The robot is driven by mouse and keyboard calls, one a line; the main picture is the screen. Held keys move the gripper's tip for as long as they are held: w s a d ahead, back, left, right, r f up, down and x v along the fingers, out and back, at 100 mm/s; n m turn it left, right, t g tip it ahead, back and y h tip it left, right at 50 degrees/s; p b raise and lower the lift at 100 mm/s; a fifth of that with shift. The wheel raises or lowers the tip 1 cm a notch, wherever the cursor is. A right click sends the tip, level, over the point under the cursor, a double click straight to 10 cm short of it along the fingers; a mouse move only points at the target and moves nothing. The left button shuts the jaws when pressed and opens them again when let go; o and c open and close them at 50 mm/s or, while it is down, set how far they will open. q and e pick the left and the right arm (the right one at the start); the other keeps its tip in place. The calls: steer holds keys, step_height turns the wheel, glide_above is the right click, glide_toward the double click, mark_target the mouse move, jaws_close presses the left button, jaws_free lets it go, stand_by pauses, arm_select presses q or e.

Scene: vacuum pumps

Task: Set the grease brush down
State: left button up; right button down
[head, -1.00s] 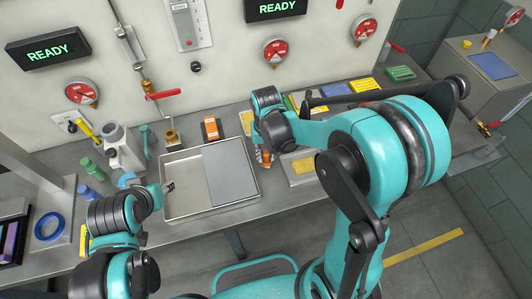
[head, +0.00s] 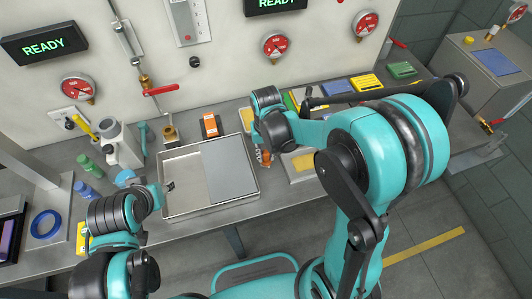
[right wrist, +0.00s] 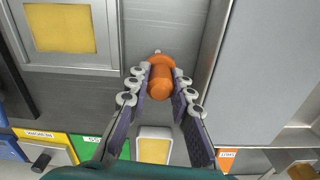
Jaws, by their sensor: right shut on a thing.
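The grease brush shows as an orange handle (right wrist: 160,78) in the right wrist view. My right gripper (right wrist: 160,92) is shut on it, with a finger on either side. The bristles cannot be made out. In the head view a little of the orange (head: 263,158) shows below my right gripper (head: 262,148), between the large tray and the framed yellow pad, and my arm hides much of that area. Whether the brush touches the bench cannot be told. My left gripper (head: 169,187) is at the left edge of the large tray, its jaws too small to judge.
A metal tray (head: 184,211) with a grey panel lies left of the right gripper. A framed yellow pad (right wrist: 62,28) lies beside the brush. An orange box (head: 210,126) and a brass valve (head: 170,133) stand behind the tray. Bottles and a blue ring (head: 47,226) are at left.

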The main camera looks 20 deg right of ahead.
steer(key=shift+f, duration=0.25)
steer(key=c, duration=1.3)
jaws_free()
step_height(320, 180, up, 12)
steer(key=shift+r, duration=0.1)
jaws_close()
stand_by(0.7)
